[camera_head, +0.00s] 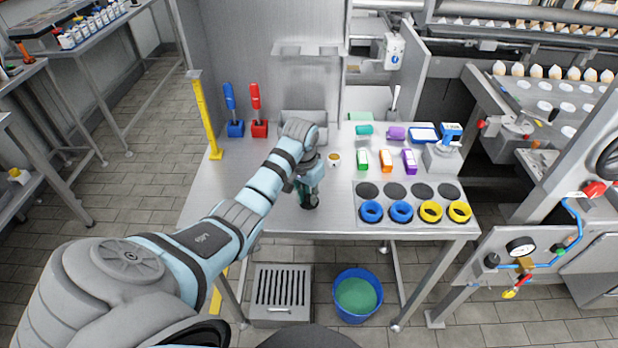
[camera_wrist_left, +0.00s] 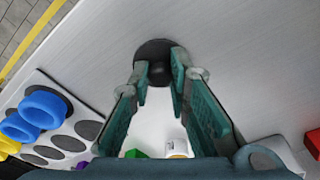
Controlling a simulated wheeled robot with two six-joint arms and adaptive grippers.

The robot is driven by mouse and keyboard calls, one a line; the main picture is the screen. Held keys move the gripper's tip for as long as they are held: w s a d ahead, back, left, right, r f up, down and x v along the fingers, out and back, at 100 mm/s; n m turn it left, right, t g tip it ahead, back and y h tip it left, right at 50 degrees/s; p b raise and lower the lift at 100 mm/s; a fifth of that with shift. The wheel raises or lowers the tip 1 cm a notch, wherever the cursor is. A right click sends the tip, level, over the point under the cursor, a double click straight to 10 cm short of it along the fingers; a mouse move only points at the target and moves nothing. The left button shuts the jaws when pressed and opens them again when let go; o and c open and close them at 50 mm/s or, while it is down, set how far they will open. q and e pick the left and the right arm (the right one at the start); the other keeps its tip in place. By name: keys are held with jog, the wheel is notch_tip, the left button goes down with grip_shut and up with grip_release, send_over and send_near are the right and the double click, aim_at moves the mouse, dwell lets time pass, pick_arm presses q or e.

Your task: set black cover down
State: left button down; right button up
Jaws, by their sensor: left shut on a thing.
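My left gripper (camera_head: 308,197) points down over the front middle of the steel table. In the left wrist view its two teal fingers (camera_wrist_left: 160,88) are shut on the round black cover (camera_wrist_left: 154,47). The cover is between the fingertips, low over bare table surface; I cannot tell whether it touches the table. My right gripper is not in view.
A panel (camera_head: 408,180) with dark discs, two blue rings (camera_head: 372,211) and two yellow rings (camera_head: 431,211) lies at the right. A small cup (camera_head: 334,158) stands behind the gripper. Blue and red handled tools (camera_head: 258,110) stand at the back left. The front left table is clear.

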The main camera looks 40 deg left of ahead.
aim_at(306, 204)
pick_arm(q)
jog(key=shift+s+r, duration=0.1)
jog(key=shift+r, duration=0.1)
jog(key=shift+f, duration=0.15)
jog(key=c, duration=1.5)
grip_release()
jog(key=shift+c, duration=0.2)
notch_tip(306, 204, up, 12)
jog(key=s+p, duration=0.1)
jog(key=p, duration=0.3)
jog(key=shift+s, duration=0.15)
